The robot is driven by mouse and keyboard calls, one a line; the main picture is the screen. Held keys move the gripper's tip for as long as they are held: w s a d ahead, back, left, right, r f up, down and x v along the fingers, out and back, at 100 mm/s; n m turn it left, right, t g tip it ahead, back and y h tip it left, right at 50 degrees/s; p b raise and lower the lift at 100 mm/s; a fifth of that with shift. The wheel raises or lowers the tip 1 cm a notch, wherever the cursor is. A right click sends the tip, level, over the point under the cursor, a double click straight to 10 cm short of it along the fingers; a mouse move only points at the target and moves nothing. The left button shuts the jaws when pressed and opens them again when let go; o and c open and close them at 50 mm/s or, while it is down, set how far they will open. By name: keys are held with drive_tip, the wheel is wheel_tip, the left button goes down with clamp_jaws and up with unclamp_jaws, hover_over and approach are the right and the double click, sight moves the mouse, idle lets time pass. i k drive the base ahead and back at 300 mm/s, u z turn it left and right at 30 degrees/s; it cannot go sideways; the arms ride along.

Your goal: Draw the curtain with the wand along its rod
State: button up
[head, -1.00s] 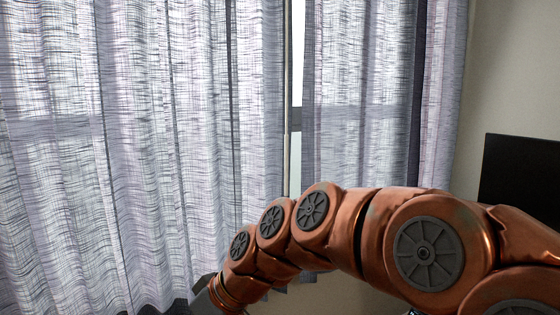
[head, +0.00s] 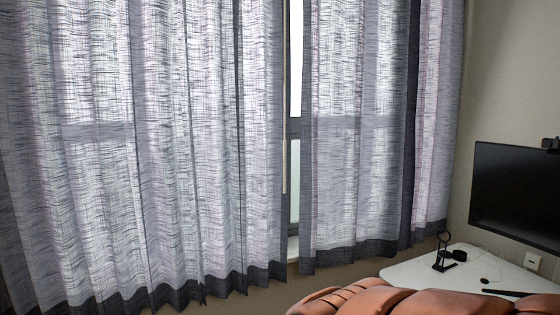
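The curtain hangs as two sheer grey-white panels with dark hems in the head view. The wide left panel (head: 160,150) fills the left half, and the narrower right panel (head: 350,150) hangs right of centre. A narrow gap between them shows bright window glass and a frame. A thin pale wand (head: 284,165) hangs upright at the left panel's inner edge, with nothing touching it. The rod is above the picture and hidden.
A white desk (head: 405,275) stands at the right, with a small black stand (head: 443,252) on it. A black monitor (head: 515,192) is above it by the beige wall. The space before the left panel looks clear.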

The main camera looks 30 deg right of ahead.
sight(267, 44)
drive_tip(key=u, duration=1.1)
drive_tip(key=i, duration=1.1)
drive_tip(key=z, duration=1.75)
